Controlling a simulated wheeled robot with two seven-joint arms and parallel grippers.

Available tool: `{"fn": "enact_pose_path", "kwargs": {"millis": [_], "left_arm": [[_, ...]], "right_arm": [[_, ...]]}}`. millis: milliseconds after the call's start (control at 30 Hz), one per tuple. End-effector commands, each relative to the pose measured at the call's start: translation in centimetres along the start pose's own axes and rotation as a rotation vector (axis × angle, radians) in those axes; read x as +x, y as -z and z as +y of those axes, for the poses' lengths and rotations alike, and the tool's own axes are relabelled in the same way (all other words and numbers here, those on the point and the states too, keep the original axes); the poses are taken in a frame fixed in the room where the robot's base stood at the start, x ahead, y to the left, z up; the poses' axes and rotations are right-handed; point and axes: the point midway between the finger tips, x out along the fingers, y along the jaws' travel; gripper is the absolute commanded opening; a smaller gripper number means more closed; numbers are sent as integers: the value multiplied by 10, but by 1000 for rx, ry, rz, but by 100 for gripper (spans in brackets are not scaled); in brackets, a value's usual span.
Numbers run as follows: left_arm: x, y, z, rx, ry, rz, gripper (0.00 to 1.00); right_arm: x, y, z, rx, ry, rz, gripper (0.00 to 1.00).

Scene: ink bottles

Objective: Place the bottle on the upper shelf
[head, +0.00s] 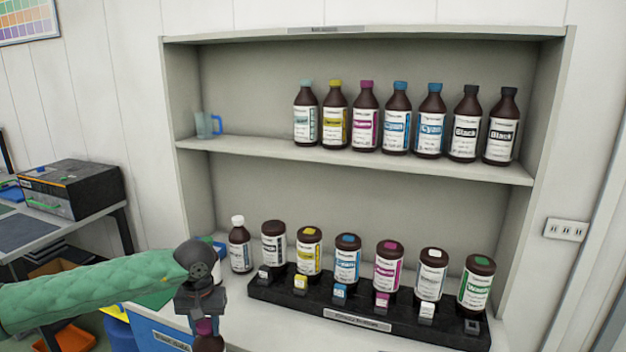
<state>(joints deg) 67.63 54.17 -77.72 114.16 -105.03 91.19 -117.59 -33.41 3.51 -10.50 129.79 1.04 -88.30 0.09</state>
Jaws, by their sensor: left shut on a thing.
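My left gripper (203,316) points down at the lower front, its arm coming in from the left. It is shut on a brown bottle with a magenta cap (208,343); only the cap and shoulder show, the rest is cut off by the picture's bottom edge. The upper shelf (255,146) is behind and above, to the right. It carries a row of several brown bottles with teal, yellow, magenta, blue and black caps, such as the magenta-capped one (365,118). My right gripper is not in view.
A clear jug with a blue handle (208,125) stands at the upper shelf's left end, with bare shelf between it and the row. Below, a black rack (262,290) holds several upturned bottles. A white-capped bottle (240,247) stands left of it. A dark machine (70,190) stands on the left table.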

Motion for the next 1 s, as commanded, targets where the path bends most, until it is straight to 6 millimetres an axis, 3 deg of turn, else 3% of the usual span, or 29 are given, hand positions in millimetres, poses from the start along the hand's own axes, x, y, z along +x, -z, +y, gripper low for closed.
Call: {"fn": "enact_pose_path", "kwargs": {"millis": [500,1000], "left_arm": [[-3,-4,48,62,-28,1,0],[4,-6,52,66,-30,0,0]], "right_arm": [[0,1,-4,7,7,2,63],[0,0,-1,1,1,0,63]]}}
